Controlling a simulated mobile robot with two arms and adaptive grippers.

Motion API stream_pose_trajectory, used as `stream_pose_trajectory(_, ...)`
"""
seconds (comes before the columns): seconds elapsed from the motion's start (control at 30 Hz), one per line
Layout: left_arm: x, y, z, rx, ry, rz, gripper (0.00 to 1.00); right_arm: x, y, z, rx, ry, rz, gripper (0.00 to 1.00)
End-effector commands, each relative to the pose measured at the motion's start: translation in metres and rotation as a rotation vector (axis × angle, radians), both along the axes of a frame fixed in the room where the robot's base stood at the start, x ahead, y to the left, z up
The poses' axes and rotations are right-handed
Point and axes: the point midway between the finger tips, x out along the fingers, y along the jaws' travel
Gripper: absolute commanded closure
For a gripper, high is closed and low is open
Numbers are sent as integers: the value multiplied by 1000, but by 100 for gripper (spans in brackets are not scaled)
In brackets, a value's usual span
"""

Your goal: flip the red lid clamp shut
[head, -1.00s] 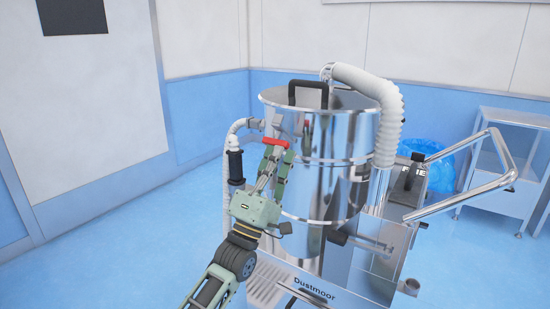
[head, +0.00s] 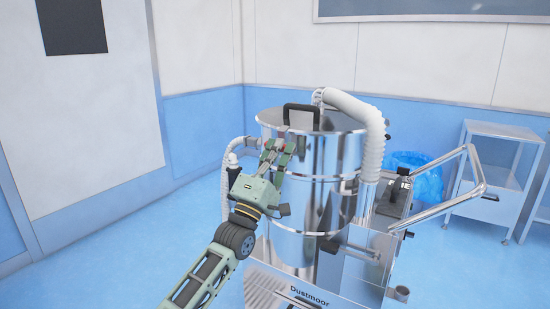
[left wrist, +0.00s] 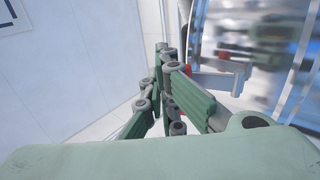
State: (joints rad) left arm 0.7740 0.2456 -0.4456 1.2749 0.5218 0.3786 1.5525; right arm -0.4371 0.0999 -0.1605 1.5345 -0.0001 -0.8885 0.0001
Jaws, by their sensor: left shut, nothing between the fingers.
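The red lid clamp (head: 279,143) is on the left side of the steel drum (head: 330,206), just below its lid rim. Only small red parts of it show, and fingers hide the rest. My left gripper (head: 281,148) is shut and empty, right at the clamp; I cannot tell whether they touch. In the left wrist view the gripper (left wrist: 172,92) shows its green pads together, with a red bit of the clamp (left wrist: 223,55) and a grey bracket beyond. I cannot tell whether the clamp is fully closed. My right gripper is not in view.
The lid has a black handle (head: 302,117). A white ribbed hose (head: 373,130) runs over its right side. A grey push handle (head: 478,170), a white side table (head: 500,170) and a blue bag (head: 417,178) are on the right. The floor at the left is clear.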

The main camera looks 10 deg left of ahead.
Motion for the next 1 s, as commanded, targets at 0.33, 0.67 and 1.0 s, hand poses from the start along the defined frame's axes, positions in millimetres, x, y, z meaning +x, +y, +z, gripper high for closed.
stream_pose_trajectory(0.33,6,-2,9,1,2,1,100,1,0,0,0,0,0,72)
stream_pose_trajectory(0.67,8,-3,11,1,2,0,100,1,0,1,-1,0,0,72)
stream_pose_trajectory(1.0,7,-3,11,1,2,0,100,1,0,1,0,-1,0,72)
